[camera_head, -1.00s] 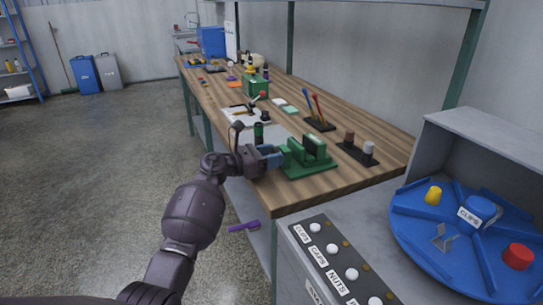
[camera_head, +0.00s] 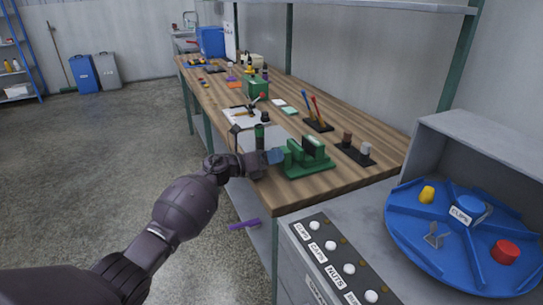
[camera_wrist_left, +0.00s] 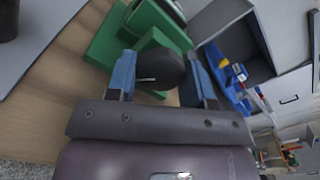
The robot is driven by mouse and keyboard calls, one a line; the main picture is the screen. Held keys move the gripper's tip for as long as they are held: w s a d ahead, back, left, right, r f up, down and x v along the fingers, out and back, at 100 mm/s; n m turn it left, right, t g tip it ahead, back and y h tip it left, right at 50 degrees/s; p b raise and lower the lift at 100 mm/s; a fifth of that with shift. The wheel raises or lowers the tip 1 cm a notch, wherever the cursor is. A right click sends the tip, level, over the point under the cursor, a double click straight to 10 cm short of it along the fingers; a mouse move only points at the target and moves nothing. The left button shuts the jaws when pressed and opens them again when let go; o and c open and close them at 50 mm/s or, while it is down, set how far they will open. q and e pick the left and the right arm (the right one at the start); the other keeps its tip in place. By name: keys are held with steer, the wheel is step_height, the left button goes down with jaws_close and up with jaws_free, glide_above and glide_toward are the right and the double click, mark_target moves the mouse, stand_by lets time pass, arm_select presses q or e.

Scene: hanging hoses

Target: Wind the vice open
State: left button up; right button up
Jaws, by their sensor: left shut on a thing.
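The green vice (camera_head: 306,158) stands on the front end of the wooden workbench. A dark plate shows at its jaws in the head view. My left gripper (camera_head: 274,156) is at the vice's left side. In the left wrist view, its blue fingers (camera_wrist_left: 164,78) are on either side of a dark round knob (camera_wrist_left: 160,66), with the green vice body (camera_wrist_left: 152,22) behind it. The gripper is shut on this knob. The jaw gap is too small to judge in the head view. My right gripper is in neither view.
A black block with two pegs (camera_head: 355,152) and a pen holder (camera_head: 318,124) stand right of and behind the vice. A grey station with a blue sectioned turntable (camera_head: 462,270) is at the right. The floor (camera_head: 100,150) at the left is clear.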

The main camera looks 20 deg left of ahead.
arm_select(q)
steer(key=shift+f, duration=0.1)
stand_by(0.3)
steer(key=o, duration=0.6)
steer(key=shift+o, duration=1.6)
steer(key=shift+s, duration=0.1)
